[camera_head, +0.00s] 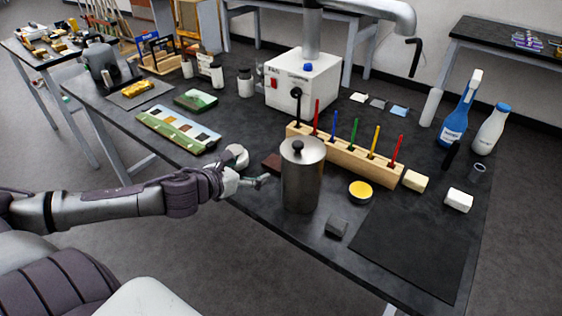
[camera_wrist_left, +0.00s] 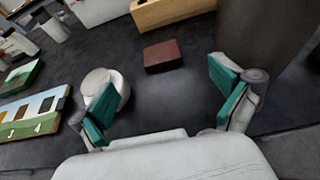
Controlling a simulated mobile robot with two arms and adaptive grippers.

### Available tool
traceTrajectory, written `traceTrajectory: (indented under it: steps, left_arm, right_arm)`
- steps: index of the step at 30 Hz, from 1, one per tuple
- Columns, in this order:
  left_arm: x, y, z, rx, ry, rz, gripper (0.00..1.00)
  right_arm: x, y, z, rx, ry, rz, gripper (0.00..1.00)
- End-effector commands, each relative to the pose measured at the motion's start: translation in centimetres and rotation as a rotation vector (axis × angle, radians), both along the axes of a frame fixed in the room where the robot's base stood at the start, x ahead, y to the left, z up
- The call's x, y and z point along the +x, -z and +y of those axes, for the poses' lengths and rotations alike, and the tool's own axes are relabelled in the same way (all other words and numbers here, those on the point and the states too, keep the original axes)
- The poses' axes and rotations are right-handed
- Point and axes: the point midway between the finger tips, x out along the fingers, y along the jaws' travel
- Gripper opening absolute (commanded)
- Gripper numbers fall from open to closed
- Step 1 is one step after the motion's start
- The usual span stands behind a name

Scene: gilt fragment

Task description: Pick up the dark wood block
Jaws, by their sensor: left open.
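The dark wood block (camera_head: 272,163) is a small reddish-brown block on the black table, partly hidden behind the metal canister in the head view. In the left wrist view the block (camera_wrist_left: 162,56) lies flat ahead of the fingers, between their directions and apart from them. My left gripper (camera_head: 262,182) is at the table's near edge, just left of the canister. Its teal-padded fingers (camera_wrist_left: 165,105) are spread with nothing between them. My right gripper is not in view.
A tall metal canister (camera_head: 302,178) stands close on the right of the gripper. A round white object (camera_head: 236,156) is close on its left. A wooden rack (camera_head: 350,157) with coloured tools stands behind. A black mat (camera_head: 410,245) lies at the right.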

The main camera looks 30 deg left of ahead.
Motion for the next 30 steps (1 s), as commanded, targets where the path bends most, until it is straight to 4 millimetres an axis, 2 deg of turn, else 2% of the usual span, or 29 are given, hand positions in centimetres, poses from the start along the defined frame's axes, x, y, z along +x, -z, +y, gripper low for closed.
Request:
traceTrajectory:
  steps: [3, 7, 11, 18, 25, 30]
  left_arm:
    - [1.1, 0.4, 0.0, -0.006, -0.005, -0.005, 1.00]
    - [2.3, 0.8, -0.3, -0.006, 0.000, -0.006, 1.00]
    - [3.8, 1.4, -0.2, -0.009, -0.005, -0.005, 1.00]
    - [6.5, 2.7, -0.4, -0.009, -0.005, -0.002, 1.00]
    - [7.7, 3.5, -0.6, -0.009, -0.003, 0.000, 1.00]
    - [9.7, 5.2, -0.5, -0.012, -0.004, 0.000, 1.00]
  right_arm:
    - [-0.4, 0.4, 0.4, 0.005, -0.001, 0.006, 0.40]
    - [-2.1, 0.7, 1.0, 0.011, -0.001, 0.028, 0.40]
    - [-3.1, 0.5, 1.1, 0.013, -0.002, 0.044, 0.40]
    - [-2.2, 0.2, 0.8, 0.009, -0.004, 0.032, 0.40]
    - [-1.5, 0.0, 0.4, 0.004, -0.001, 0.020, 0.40]
    - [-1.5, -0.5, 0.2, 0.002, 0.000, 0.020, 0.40]
